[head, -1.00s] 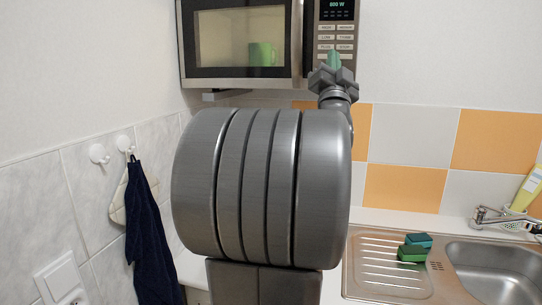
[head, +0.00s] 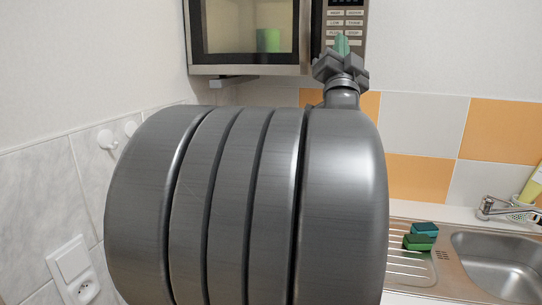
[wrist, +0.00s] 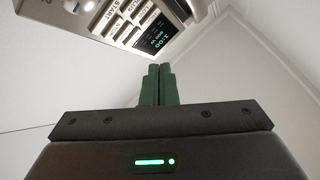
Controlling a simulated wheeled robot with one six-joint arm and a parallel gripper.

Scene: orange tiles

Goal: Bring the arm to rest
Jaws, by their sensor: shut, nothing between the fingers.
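My gripper (head: 341,46) is raised in front of the lower right part of the microwave in the head view. In the wrist view its two green fingers (wrist: 158,85) are together, with nothing between them. My large grey arm link fills the middle of the head view and hides much of the counter and wall behind it. The microwave (head: 250,70) is shut, and a green mug (head: 268,40) shows through its door window. Its control panel also shows at the top of the wrist view (wrist: 130,22). I cannot tell whether the fingertips touch the panel.
A sink (head: 500,268) with a drainboard is at the lower right, with green and teal sponges (head: 421,236) on it. A tap (head: 505,208) stands behind. White hooks (head: 107,139) and a wall socket (head: 84,287) are at the left. The wall at the upper right is clear.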

